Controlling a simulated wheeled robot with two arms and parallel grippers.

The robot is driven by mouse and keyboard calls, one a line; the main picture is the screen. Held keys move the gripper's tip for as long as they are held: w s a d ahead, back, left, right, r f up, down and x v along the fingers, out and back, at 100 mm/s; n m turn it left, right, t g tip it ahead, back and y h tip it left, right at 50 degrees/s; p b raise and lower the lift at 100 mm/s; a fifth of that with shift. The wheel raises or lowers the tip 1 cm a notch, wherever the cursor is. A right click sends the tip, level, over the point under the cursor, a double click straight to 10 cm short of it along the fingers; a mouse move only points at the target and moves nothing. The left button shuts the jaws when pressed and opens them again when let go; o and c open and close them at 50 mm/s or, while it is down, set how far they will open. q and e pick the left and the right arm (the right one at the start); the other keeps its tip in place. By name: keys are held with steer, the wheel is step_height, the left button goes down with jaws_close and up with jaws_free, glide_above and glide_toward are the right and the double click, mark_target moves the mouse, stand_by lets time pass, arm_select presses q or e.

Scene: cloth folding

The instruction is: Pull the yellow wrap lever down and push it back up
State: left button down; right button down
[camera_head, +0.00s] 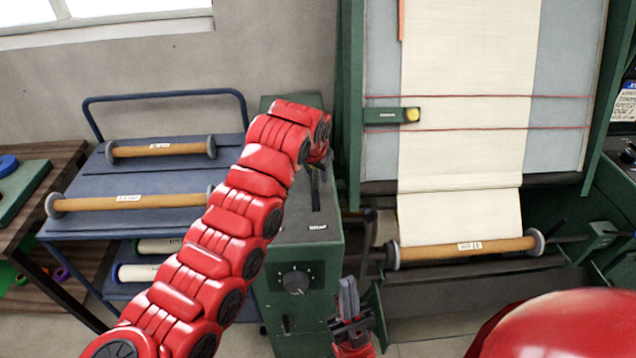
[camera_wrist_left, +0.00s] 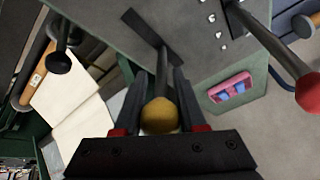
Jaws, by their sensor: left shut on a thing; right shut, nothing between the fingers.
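The yellow wrap lever's ball knob (camera_wrist_left: 160,116) sits between the fingers of my left gripper (camera_wrist_left: 156,88) in the left wrist view, and the gripper is shut on it. The dark lever shaft runs from the knob to a black slot (camera_wrist_left: 138,24) in the grey-green control box. In the head view my left gripper (camera_head: 318,160) is over the top of the green control box (camera_head: 335,250), and my arm hides the knob there. My right gripper (camera_head: 348,292) is shut and empty, low in front of the box, pointing up.
A loom with cream cloth (camera_head: 465,90) and a roller (camera_head: 465,250) stands at the right. A blue cart (camera_head: 120,225) with rollers stands at the left.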

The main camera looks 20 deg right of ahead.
arm_select(q)
steer(key=shift+s+f, duration=0.15)
steer(key=shift+s, duration=0.05)
steer(key=shift+a, duration=0.1)
steer(key=shift+c, duration=2.4)
jaws_free()
steer(key=b+v, duration=0.2)
steer(key=v, duration=0.5)
steer(key=shift+r+b, duration=0.2)
steer(key=shift+b, duration=0.15)
steer(key=v, duration=1)
steer(key=shift+b, duration=0.4)
